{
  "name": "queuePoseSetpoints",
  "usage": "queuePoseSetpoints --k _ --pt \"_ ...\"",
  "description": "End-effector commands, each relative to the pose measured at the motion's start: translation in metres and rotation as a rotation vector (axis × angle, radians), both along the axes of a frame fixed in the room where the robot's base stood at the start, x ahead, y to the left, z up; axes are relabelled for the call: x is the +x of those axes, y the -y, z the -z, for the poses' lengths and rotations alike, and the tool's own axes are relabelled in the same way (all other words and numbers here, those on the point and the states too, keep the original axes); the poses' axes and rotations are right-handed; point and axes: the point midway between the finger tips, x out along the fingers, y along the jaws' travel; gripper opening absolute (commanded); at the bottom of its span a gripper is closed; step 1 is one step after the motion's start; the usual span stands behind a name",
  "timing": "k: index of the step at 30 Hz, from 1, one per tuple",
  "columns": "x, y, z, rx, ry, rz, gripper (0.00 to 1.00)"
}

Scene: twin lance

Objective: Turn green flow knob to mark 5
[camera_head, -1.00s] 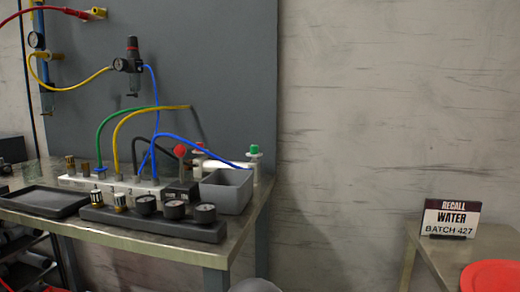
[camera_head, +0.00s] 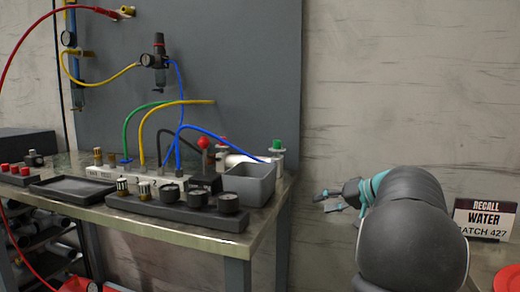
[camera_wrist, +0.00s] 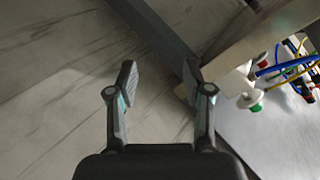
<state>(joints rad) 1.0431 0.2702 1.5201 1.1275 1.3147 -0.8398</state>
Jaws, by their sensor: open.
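A green knob (camera_head: 278,144) tops a small white valve body at the right end of the metal bench, behind a grey bin. A red-topped white valve (camera_head: 222,143) stands to its left. In the wrist view, a green knob (camera_wrist: 257,107) shows on a white fitting right of my fingers. Any marks around the knob are too small to read. My gripper (camera_head: 322,202) is off the bench's right end, right of and lower in the picture than the green knob, touching nothing. In the wrist view my gripper (camera_wrist: 160,82) is open and empty.
The grey bin (camera_head: 250,188) stands at the bench corner, in front of the valves. A dark gauge block (camera_head: 180,212) lies along the front edge. Blue, yellow and green hoses arch behind. A sign (camera_head: 485,215) stands at right.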

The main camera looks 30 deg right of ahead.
Motion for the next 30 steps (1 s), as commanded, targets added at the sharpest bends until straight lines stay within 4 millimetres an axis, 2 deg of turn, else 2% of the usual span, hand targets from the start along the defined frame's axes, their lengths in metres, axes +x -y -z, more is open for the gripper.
queuePoseSetpoints --k 1,3,7,10,13,20,23,30 --pt "0.006 0.014 -0.021 -0.041 0.101 -0.033 0.51" --pt "0.016 0.018 -0.056 -0.121 0.251 -0.1 0.51" --pt "0.021 0.005 -0.124 -0.296 0.507 -0.212 0.51" --pt "0.018 -0.005 -0.153 -0.407 0.649 -0.273 0.51" --pt "0.015 -0.011 -0.16 -0.483 0.723 -0.312 0.51" --pt "0.02 -0.016 -0.16 -0.564 0.755 -0.343 0.51" --pt "0.03 -0.022 -0.16 -0.564 0.755 -0.344 0.51" --pt "0.068 -0.044 -0.16 -0.561 0.753 -0.345 0.51"
